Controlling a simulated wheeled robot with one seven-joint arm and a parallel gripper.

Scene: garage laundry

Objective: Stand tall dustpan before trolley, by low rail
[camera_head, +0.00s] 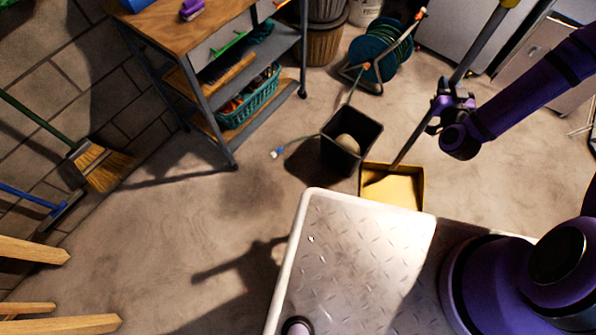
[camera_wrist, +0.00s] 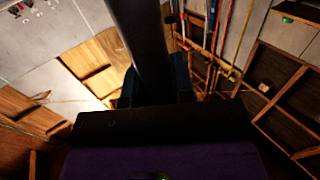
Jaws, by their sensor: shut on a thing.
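The tall dustpan has a yellow pan (camera_head: 406,189) and a long grey handle (camera_head: 418,133). The pan is at floor level just beyond my metal deck, which hides its near edge; I cannot tell whether it touches the floor. The handle leans to the upper right. My gripper (camera_head: 447,103) is shut around the handle partway up. In the wrist view the handle (camera_wrist: 139,40) rises between the fingers (camera_wrist: 155,88). The trolley (camera_head: 224,128), with a wooden top and shelves, stands at the upper left. Its low rail cannot be told apart clearly.
A black bin (camera_head: 350,140) stands just left of the pan. A green hose reel (camera_head: 376,52) is behind it. A broom (camera_head: 98,165) leans on the left wall. Wooden legs (camera_head: 35,250) jut in at lower left. The floor before the trolley (camera_head: 200,215) is clear.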

